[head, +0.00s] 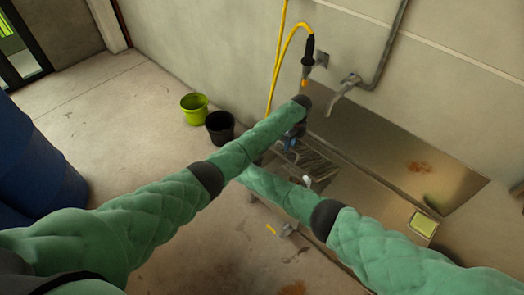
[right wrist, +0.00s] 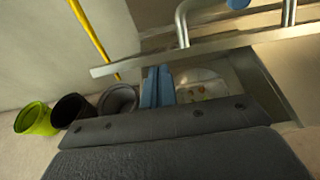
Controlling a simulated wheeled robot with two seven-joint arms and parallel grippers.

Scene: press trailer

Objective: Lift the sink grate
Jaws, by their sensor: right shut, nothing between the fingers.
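The sink grate (head: 316,161), a dark slatted metal panel, shows at the left part of the steel sink (head: 350,190). My left gripper (head: 290,143), with blue fingers, is at the grate's upper left edge. Its fingers are small and partly hidden by my arm, so I cannot tell whether they touch or grip it. My right gripper is hidden behind my left arm in the head view. In the right wrist view its blue fingers (right wrist: 157,87) are shut and empty beside a metal rim. I cannot make out the grate there.
A green bucket (head: 195,108) and a black bucket (head: 220,126) stand on the floor left of the sink. A tap (head: 343,92) and a yellow hose (head: 276,70) are on the wall behind. A yellow-green sponge-like block (head: 423,223) lies at the right. Blue barrels (head: 35,165) stand far left.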

